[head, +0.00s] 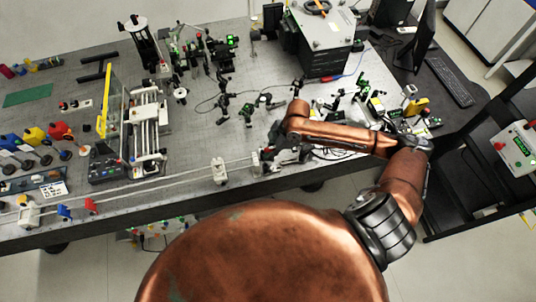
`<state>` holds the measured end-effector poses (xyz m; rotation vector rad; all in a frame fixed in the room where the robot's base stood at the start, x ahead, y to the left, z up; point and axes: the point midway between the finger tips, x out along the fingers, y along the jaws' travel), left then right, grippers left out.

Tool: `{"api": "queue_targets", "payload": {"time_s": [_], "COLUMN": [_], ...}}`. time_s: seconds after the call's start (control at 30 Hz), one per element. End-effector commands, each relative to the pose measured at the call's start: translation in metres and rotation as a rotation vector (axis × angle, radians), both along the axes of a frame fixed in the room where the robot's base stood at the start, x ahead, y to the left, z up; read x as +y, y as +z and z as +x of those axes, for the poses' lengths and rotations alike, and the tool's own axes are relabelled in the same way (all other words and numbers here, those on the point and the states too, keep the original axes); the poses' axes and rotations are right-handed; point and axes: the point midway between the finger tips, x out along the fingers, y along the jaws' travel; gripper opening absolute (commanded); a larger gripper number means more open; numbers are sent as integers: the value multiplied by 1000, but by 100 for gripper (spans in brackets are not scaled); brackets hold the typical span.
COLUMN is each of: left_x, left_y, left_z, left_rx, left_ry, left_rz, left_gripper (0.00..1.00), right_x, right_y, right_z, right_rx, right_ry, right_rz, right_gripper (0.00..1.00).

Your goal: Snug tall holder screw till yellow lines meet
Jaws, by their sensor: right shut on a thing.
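My right gripper (268,163) is near the front edge of the bench, at the right end of a long thin rail. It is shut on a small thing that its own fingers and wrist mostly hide. I take this to be the screw of the tall holder, but the picture is too small to be sure. Neither the holder's outline nor the yellow lines can be made out there. My left gripper is not in view.
The grey optical bench (205,135) carries several dark optic mounts behind the gripper. A white block (219,171) stands on the rail to its left. A large grey box (325,45) stands at the back. A keyboard (449,78) lies at right.

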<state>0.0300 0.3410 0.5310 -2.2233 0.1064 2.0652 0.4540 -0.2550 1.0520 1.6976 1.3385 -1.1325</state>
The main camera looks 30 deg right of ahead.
Motion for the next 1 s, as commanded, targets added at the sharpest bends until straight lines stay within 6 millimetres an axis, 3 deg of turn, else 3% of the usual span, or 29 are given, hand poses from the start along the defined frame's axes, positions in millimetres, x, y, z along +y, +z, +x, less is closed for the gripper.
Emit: {"api": "queue_targets", "payload": {"time_s": [0.1,0.27,0.6,1.0], "left_x": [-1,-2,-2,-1], "left_y": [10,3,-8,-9], "left_z": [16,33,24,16], "left_rx": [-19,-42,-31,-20], "left_ry": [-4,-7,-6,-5], "left_rz": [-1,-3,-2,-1], "left_gripper": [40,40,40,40], "right_x": [-1,0,-1,-1], "right_y": [3,-14,-43,-47], "right_z": [-1,-1,0,0], "right_rx": [1,3,0,0], "right_ry": [0,-2,-1,0], "right_rz": [4,6,4,4], "right_gripper": [0,0,0,0]}}
